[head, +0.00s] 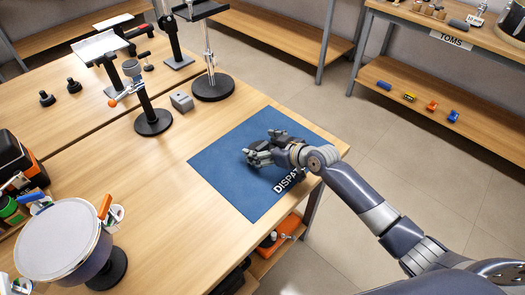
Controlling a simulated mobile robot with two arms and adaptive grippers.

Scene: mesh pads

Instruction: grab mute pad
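No object in view is clearly marked as the mute pad. A blue mat (225,170) with white lettering, partly covered by my arm, lies at the table's right corner. My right gripper (262,146) is over the mat with its fingers spread apart. Dark shapes show between the fingers; I cannot tell whether they are gripper parts or a thing there. A round drum-like pad with a pale top (62,238) is at the lower left. A small grey block (181,101) sits behind the mat. My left gripper is not in view.
Stands with round black bases, such as one with an orange knob (153,121) and a tall one (213,87), stand on the wooden table (150,190). A shelf unit labelled TOMS (451,39) is at the upper right. Bare floor lies between.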

